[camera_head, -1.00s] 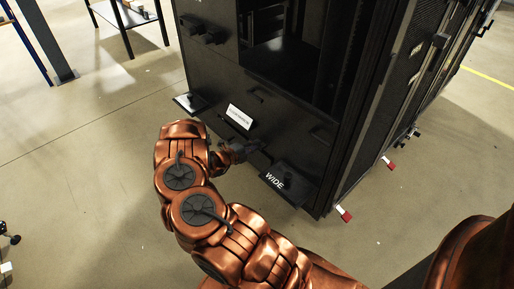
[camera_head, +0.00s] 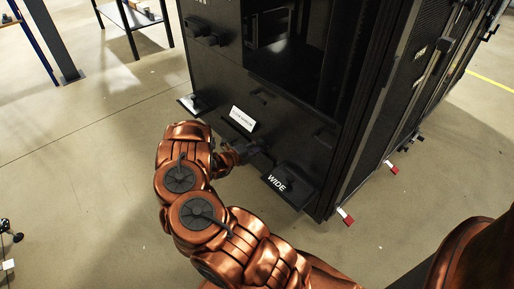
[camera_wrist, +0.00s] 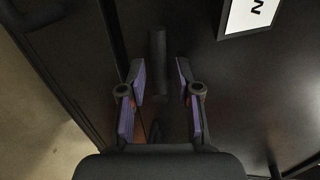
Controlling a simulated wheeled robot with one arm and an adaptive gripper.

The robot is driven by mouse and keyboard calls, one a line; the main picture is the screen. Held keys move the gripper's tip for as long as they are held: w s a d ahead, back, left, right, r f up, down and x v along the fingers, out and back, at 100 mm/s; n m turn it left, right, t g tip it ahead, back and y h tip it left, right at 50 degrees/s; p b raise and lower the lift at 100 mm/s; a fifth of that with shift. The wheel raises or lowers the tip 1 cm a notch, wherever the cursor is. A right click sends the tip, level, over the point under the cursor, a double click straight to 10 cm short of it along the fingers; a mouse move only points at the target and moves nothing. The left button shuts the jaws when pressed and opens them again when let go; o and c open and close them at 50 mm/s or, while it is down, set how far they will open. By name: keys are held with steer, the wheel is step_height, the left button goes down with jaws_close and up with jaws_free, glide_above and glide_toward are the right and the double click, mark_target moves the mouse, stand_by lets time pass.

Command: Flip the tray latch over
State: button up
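A dark rounded bar (camera_wrist: 158,62), which looks like the tray latch, stands out from the black rack face in the wrist view. My gripper (camera_wrist: 160,80) is open, with its purple-padded fingers apart on either side of the bar's near end. I see gaps between the bar and both fingers. In the head view my gripper (camera_head: 246,150) is at the lower front of the black rack (camera_head: 220,73), between a white label and the WIDE plate. The latch is too dark and small to make out there.
The WIDE plate (camera_head: 290,184) sticks out to the right of my gripper. A white label (camera_head: 242,118) is above it. Black knobs (camera_head: 205,34) stand out higher on the rack. Red-tipped feet (camera_head: 345,216) stick out at the base.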

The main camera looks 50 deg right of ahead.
steer(key=shift+o, duration=0.2)
steer(key=v, duration=1.2)
stand_by(0.4)
